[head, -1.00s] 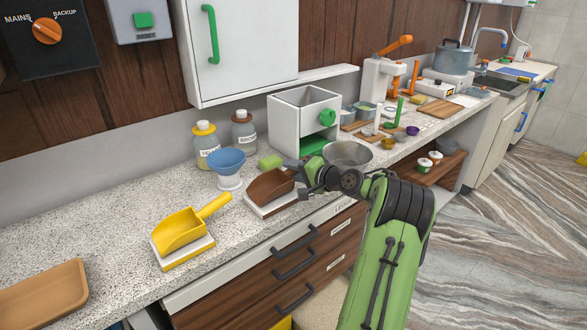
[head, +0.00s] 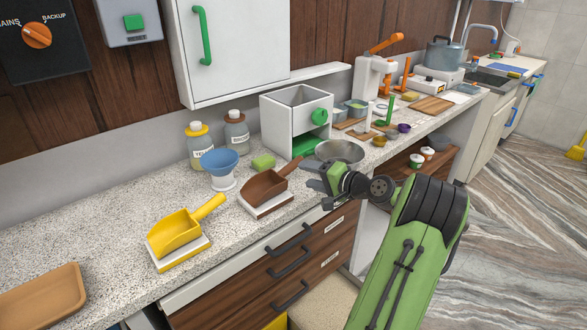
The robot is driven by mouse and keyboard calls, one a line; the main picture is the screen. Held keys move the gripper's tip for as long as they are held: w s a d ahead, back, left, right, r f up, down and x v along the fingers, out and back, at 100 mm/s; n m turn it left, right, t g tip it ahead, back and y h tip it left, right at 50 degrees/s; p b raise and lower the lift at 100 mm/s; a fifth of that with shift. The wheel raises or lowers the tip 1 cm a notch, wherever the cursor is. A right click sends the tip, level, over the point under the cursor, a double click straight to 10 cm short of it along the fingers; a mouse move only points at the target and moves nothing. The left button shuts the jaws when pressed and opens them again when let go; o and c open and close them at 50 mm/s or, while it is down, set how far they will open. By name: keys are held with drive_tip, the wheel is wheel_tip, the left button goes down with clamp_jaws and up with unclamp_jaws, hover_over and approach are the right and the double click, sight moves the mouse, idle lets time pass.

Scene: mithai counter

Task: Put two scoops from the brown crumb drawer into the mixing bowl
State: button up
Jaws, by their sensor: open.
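A brown scoop (head: 266,187) rests on a white stand on the counter, its handle pointing up and right. A yellow scoop (head: 176,232) rests on a similar stand nearer the left. The metal mixing bowl (head: 345,153) stands on the counter beside the white box, behind my gripper. Drawers with dark handles and small labels, the upper wood-fronted one (head: 311,246) among them, are under the counter and look shut. Their labels are too small to read. My gripper (head: 312,177) is open and empty near the counter's front edge, right of the brown scoop's handle.
A white box with a green knob (head: 296,122) is next to the bowl. A wooden tray (head: 42,296) lies front left. Counter space between tray and yellow scoop is clear.

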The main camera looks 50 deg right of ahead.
drive_tip(key=v, duration=0.6)
drive_tip(key=w+a+r+n+g+y, duration=0.1)
drive_tip(key=w+a+n+g, duration=0.15)
drive_tip(key=a, duration=0.65)
drive_tip(key=w+a+r+n+g, duration=0.15)
drive_tip(key=a+n, duration=0.25)
drive_tip(key=a, duration=0.4)
drive_tip(key=w+a+n+g+y, duration=0.1)
drive_tip(key=w+a+n+g, duration=0.2)
drive_tip(key=a, duration=0.6)
drive_tip(key=s+a+n+g+h, duration=0.1)
drive_tip(key=s+a+n+g, duration=0.15)
drive_tip(key=s+a, duration=0.7)
drive_tip(key=s+a+n+h+p, duration=0.1)
drive_tip(key=s+a+n, duration=0.2)
drive_tip(key=s, duration=0.8)
wheel_tip(320, 180, up, 9)
drive_tip(key=p, duration=0.9)
drive_tip(key=shift+w, duration=0.2)
